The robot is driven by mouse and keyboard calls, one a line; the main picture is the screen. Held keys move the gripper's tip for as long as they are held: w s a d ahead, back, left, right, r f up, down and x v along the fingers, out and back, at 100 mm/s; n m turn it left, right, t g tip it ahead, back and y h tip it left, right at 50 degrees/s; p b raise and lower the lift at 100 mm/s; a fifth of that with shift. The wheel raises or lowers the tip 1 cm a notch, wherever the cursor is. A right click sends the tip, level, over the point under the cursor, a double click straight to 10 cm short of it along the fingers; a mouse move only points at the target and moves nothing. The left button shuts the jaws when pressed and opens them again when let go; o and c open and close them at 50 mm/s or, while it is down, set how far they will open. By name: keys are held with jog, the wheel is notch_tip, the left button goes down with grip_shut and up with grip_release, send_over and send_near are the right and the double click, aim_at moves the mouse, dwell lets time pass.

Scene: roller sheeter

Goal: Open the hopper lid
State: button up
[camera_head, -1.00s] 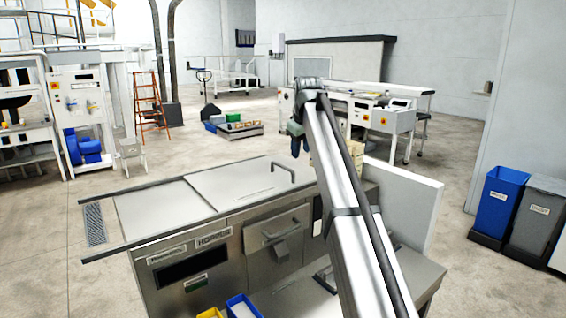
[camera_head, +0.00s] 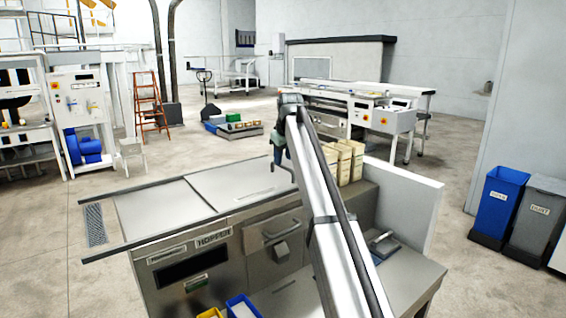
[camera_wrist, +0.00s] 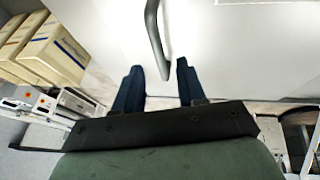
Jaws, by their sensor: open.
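The hopper lid (camera_head: 235,188) is a flat grey metal panel on top of the machine labelled HOPPER. It lies flat and shut. In the head view its bar handle is mostly hidden behind my arm and gripper (camera_head: 281,158). In the wrist view the lid (camera_wrist: 230,60) is a pale surface, and the curved grey handle (camera_wrist: 153,35) runs down from the top edge. My gripper (camera_wrist: 158,80) is open. The near end of the handle appears between its two blue fingertips, with a gap on both sides. I cannot tell the depth between them.
Cream boxes (camera_head: 345,162) stand on the machine top right of my arm, beside a white upright panel (camera_head: 408,205). A drawer front with a handle (camera_head: 272,240) and blue and yellow bins (camera_head: 240,306) are in front. The lid's left side is clear.

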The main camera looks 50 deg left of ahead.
jog(key=shift+x, duration=1.5)
jog(key=shift+c, duration=0.2)
grip_shut()
